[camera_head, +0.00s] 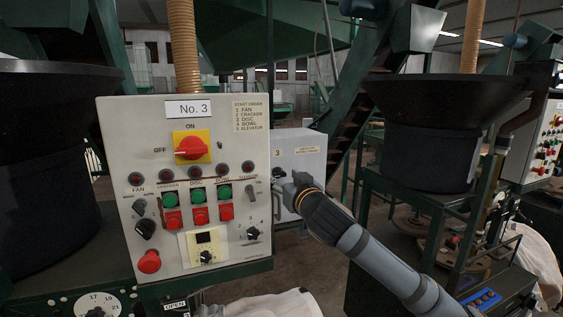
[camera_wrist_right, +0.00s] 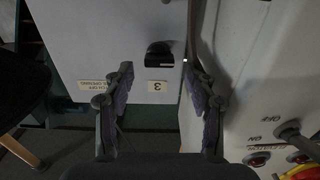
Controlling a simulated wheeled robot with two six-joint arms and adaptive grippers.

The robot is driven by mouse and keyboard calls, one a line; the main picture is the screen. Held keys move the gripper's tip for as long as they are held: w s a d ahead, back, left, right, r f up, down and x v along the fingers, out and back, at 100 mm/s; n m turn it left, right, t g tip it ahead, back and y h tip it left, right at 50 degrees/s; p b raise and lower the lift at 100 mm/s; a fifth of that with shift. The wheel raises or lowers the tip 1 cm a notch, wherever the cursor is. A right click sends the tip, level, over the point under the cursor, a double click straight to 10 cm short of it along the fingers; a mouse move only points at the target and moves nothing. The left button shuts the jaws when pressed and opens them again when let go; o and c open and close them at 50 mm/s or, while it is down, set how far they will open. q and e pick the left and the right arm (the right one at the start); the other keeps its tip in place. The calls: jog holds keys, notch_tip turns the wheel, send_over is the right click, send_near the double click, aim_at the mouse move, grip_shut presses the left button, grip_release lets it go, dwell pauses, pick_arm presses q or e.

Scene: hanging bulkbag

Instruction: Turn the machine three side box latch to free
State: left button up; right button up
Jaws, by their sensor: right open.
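The machine three side box (camera_head: 308,149) is a pale grey box beside the right edge of the No. 3 control panel. Its small black latch (camera_head: 279,172) sits under the "3" label. In the right wrist view, the picture is upside down. The latch (camera_wrist_right: 159,54) shows there as a dark knob on the pale box face (camera_wrist_right: 110,40). My right gripper (camera_head: 287,190) is in front of the box. Its fingers (camera_wrist_right: 158,75) are spread on either side of the line to the latch, with nothing between them. They appear short of the latch. My left gripper is not in view.
The No. 3 control panel (camera_head: 182,110) stands close on the left, with a red rotary switch (camera_head: 192,148), buttons and knobs. Its edge lies near the gripper. A dark bowl (camera_head: 425,130) on a green frame stands to the right.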

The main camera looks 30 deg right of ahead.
jog(key=shift+p+x, duration=0.5)
jog(key=shift+x, duration=0.7)
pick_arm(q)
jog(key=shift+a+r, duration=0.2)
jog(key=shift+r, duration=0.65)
pick_arm(e)
jog(key=shift+c, duration=0.2)
jog(key=c, duration=1.1)
jog(key=shift+f+m+b, duration=0.2)
jog(key=shift+m+b, duration=0.4)
jog(key=shift+b, duration=0.35)
jog(key=m+b, duration=1.2)
jog(key=b, duration=0.1)
jog(key=shift+d+f, duration=0.15)
jog(key=shift+d, duration=0.1)
pick_arm(q)
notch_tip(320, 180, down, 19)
jog(key=b, duration=0.4)
pick_arm(e)
jog(key=shift+m, duration=2.3)
